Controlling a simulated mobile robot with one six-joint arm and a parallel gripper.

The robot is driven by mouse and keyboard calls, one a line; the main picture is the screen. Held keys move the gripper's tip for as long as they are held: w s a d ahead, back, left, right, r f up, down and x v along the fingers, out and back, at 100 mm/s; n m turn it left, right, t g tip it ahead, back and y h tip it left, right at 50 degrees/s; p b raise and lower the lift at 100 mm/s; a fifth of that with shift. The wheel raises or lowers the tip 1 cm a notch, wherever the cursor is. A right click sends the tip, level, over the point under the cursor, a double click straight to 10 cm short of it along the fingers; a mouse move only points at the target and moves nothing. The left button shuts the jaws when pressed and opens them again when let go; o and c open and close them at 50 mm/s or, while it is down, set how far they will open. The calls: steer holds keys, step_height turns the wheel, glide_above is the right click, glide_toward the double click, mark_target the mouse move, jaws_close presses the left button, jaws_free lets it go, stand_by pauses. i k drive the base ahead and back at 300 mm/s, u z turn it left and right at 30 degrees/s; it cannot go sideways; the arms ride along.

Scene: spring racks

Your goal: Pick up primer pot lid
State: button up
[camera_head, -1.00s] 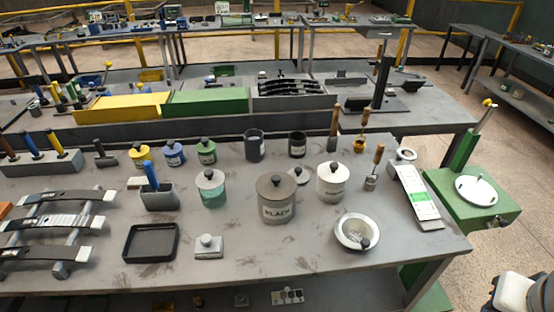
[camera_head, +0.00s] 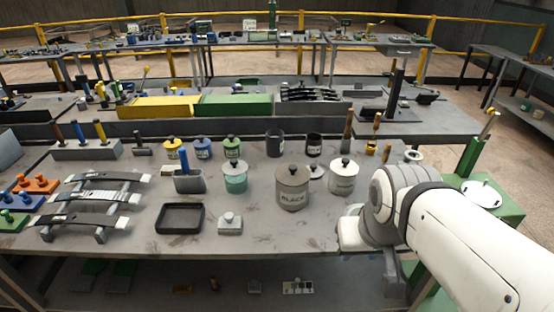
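Several lidded pots stand on the near grey bench. I cannot read which is the primer pot. A large taupe pot (camera_head: 292,190) reads BLACK and has its lid on. A white pot (camera_head: 343,178) to its right and a teal pot (camera_head: 235,178) to its left also wear knobbed lids. A loose pale lid (camera_head: 317,172) with a dark knob lies between the taupe and white pots. My white arm (camera_head: 440,230) reaches in from the lower right, its wrist over the bench's right end. My gripper's fingers cannot be made out.
Two dark cups (camera_head: 274,143) stand behind the pots. A black tray (camera_head: 180,219) and a pale knobbed block (camera_head: 230,223) lie in front. Leaf springs (camera_head: 95,206) fill the left. A green stand (camera_head: 508,207) is beyond the right end.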

mark_target(316, 171)
steer(key=i, duration=1)
steer(key=u, duration=0.05)
